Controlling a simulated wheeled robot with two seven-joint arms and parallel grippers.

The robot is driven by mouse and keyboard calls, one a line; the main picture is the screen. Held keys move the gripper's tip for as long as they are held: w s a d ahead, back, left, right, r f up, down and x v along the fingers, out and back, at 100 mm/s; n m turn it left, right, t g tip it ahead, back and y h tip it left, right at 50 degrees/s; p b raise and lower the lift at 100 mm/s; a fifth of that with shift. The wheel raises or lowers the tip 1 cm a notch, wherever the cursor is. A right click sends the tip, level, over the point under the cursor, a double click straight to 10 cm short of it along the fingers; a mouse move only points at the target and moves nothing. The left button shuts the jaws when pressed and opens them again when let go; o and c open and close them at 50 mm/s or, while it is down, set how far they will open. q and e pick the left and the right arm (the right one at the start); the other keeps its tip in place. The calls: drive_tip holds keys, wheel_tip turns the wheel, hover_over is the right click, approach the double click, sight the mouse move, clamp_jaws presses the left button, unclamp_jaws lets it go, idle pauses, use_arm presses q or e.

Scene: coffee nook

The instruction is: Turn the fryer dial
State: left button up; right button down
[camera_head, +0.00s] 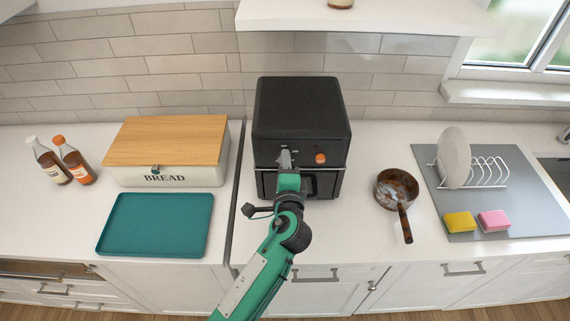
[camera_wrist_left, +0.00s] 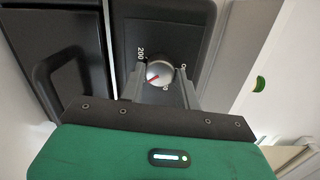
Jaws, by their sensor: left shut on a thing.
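The black fryer (camera_head: 300,107) stands on the counter against the tiled wall. Its silver dial (camera_wrist_left: 159,73) with a red pointer shows in the wrist view, with the number 200 printed beside it; other markings are partly covered. My left gripper (camera_head: 286,157) is at the fryer's front panel. In the wrist view its fingers (camera_wrist_left: 160,84) are on either side of the dial, shut on it. In the head view the gripper hides the dial. An orange round knob (camera_head: 320,158) sits to the right on the same panel. My right gripper is out of view.
A wooden-topped bread box (camera_head: 165,142), two bottles (camera_head: 75,160) and a teal tray (camera_head: 155,224) are to the left. A shelf (camera_head: 370,15) hangs above.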

use_arm(q)
drive_tip(key=o, duration=1)
drive_tip(key=shift+c, duration=0.2)
drive_tip(key=s+b, duration=0.5)
drive_tip(key=s, duration=0.8)
drive_tip(key=shift+s+d+r+b, duration=0.3)
drive_tip(key=shift+s+d, duration=0.1)
